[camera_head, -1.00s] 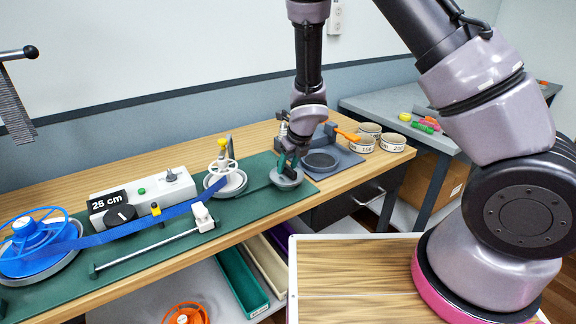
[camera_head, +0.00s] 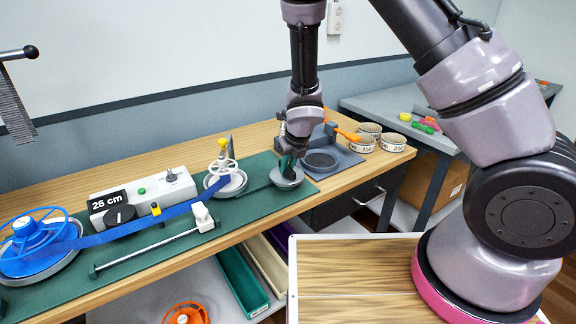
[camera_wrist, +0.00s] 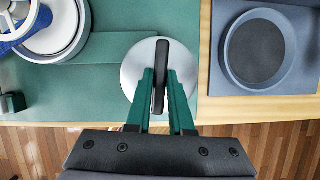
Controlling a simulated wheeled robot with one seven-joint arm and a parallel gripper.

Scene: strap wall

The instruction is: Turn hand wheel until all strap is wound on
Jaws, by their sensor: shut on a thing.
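The hand wheel, a grey disc (camera_head: 287,180) with a dark upright grip bar (camera_wrist: 160,62), sits near the right end of the green mat. My gripper (camera_head: 288,163) is above it, pointing down. In the wrist view its green fingers (camera_wrist: 160,80) are shut on the bar, one on each side. The blue strap (camera_head: 140,229) runs from the blue reel (camera_head: 35,240) at left, past the 25 cm box, to a grey reel (camera_head: 228,184) topped by a white spoked wheel. Strap still stretches between the two reels. The strap wound on the grey reel is partly hidden.
Right of the hand wheel is a grey stand with a round dish (camera_head: 320,161), then several labelled cups. An orange wheel (camera_head: 186,313) lies below the bench.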

